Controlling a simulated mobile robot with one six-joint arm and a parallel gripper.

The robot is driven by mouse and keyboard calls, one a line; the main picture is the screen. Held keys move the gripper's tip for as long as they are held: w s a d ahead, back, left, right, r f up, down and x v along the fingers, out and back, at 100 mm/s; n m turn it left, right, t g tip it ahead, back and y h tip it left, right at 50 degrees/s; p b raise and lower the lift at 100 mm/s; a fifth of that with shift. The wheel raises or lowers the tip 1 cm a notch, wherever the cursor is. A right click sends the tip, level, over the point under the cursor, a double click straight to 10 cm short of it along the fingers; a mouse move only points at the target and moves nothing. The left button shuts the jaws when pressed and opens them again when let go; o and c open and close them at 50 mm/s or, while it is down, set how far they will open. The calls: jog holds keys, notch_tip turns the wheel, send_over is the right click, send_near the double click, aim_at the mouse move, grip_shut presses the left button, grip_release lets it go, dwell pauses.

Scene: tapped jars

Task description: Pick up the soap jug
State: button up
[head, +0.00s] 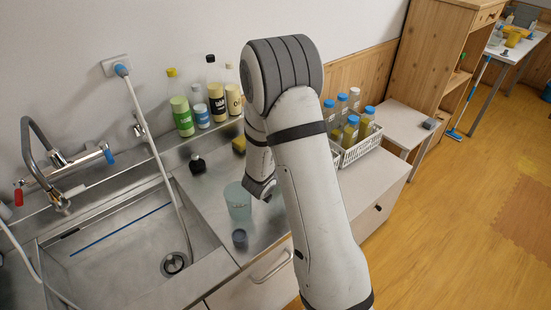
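A translucent pale-teal jug-like container (237,203) stands upright on the steel counter right of the sink. It looks like the soap jug, but no label shows. My gripper (264,190) points down just right of its rim. The arm partly hides the gripper, and whether the fingers touch the container or are spread is not clear.
Several bottles line the wall, including a green-labelled one (182,115). A white crate (360,150) of blue-capped bottles is right. The sink (125,265) is left.

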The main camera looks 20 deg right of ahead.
grip_shut()
dwell(1.2)
jog(key=shift+r, duration=0.15)
notch_tip(320, 180, up, 10)
dwell(0.5)
dwell(0.6)
